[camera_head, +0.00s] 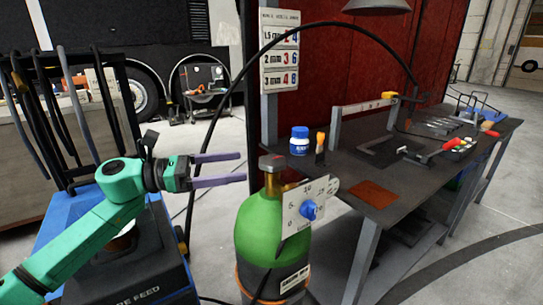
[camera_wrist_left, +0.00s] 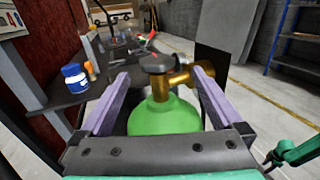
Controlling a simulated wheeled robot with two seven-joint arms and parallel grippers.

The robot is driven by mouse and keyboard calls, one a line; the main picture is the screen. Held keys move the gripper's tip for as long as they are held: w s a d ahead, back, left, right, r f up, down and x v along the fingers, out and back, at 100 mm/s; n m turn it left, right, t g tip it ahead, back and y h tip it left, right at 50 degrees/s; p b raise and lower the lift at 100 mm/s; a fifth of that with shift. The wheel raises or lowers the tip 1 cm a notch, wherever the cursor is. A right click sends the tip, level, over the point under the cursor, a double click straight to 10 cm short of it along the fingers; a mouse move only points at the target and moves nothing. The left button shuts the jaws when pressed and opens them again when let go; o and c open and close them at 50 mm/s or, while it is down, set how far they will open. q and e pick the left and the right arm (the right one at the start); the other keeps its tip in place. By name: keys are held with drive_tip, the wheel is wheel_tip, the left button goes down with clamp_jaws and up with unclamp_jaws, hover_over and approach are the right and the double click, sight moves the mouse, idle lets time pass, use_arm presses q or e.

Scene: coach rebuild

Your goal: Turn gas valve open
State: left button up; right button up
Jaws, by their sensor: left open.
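The green gas cylinder (camera_head: 268,230) stands upright on the floor in the head view. In the left wrist view the knob (camera_wrist_left: 155,63) and the brass body (camera_wrist_left: 178,79) lie ahead between the finger lines, above the green shoulder (camera_wrist_left: 163,116). My left gripper (camera_head: 244,168) is open and empty, its purple fingers pointing right toward the knob. In the head view a small gap shows between fingertips and knob. My right gripper does not show.
A white dial panel with a blue knob (camera_head: 308,209) is in front of the cylinder's right side. A dark workbench (camera_head: 420,172) with a blue-white bottle (camera_head: 299,141) and tools stands right. A black hose (camera_head: 232,90) arches overhead. A blue wire-feed machine (camera_head: 150,275) stands below my left arm.

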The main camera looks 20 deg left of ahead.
sight(270, 159)
use_arm(q)
drive_tip(key=p+x, duration=0.1)
drive_tip(key=x, duration=0.3)
drive_tip(key=p+x, duration=0.2)
drive_tip(key=x, duration=0.2)
drive_tip(key=shift+w+d, duration=0.1)
drive_tip(key=shift+w, duration=0.3)
drive_tip(key=shift+w+d+f, duration=0.15)
drive_tip(key=shift+f, duration=0.15)
drive_tip(key=c, duration=1.3)
